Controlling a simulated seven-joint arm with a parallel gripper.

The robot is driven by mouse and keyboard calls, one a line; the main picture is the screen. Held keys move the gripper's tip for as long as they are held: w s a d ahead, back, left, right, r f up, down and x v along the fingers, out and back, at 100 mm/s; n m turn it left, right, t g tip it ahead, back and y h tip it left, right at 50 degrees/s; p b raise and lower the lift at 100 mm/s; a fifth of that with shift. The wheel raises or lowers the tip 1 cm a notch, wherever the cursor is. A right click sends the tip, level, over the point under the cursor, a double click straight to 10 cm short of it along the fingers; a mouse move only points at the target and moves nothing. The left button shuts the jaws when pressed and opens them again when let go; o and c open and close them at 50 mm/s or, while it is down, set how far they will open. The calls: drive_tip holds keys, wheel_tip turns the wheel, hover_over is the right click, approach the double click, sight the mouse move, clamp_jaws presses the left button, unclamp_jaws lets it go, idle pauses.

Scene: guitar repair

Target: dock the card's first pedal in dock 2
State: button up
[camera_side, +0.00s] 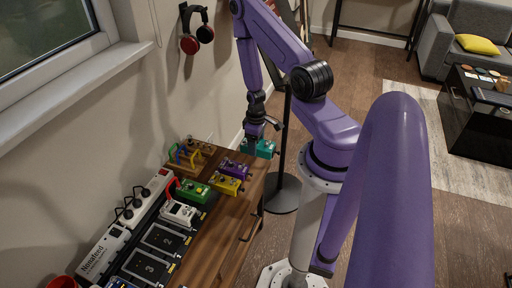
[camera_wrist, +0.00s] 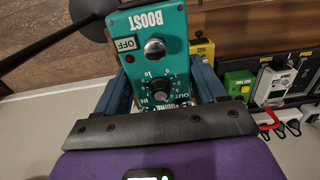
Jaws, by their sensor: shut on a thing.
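My gripper (camera_side: 254,136) is shut on a teal pedal (camera_side: 259,148) at the far right end of the wooden cabinet top. In the wrist view the teal pedal (camera_wrist: 153,45) fills the upper middle between my fingers, with BOOST and OFF labels, knobs and a footswitch. I cannot tell whether it touches the wood. Dock 2 (camera_side: 163,239) is an empty dark pad marked 2, at the near left. Dock 3 (camera_side: 147,267) is just nearer and also bare. A white pedal (camera_side: 179,213) sits right beyond dock 2. I cannot make out a card.
Purple (camera_side: 233,168), yellow (camera_side: 225,185) and green (camera_side: 194,191) pedals stand between my gripper and the docks. A power strip (camera_side: 108,238) with black plugs and a red cable runs along the wall side. A coloured cable rack (camera_side: 184,157) stands at the back.

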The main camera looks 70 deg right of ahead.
drive_tip(key=shift+r, duration=0.65)
drive_tip(key=w+a+f, duration=0.1)
drive_tip(key=w+a, duration=1.6)
drive_tip(key=a, duration=1)
drive_tip(key=w+a, duration=0.2)
drive_tip(key=a, duration=1)
drive_tip(key=shift+w+d+f, duration=0.1)
drive_tip(key=shift+f, duration=3)
drive_tip(key=shift+w+f, duration=0.1)
drive_tip(key=shift+f, duration=3)
drive_tip(key=shift+f, duration=0.6)
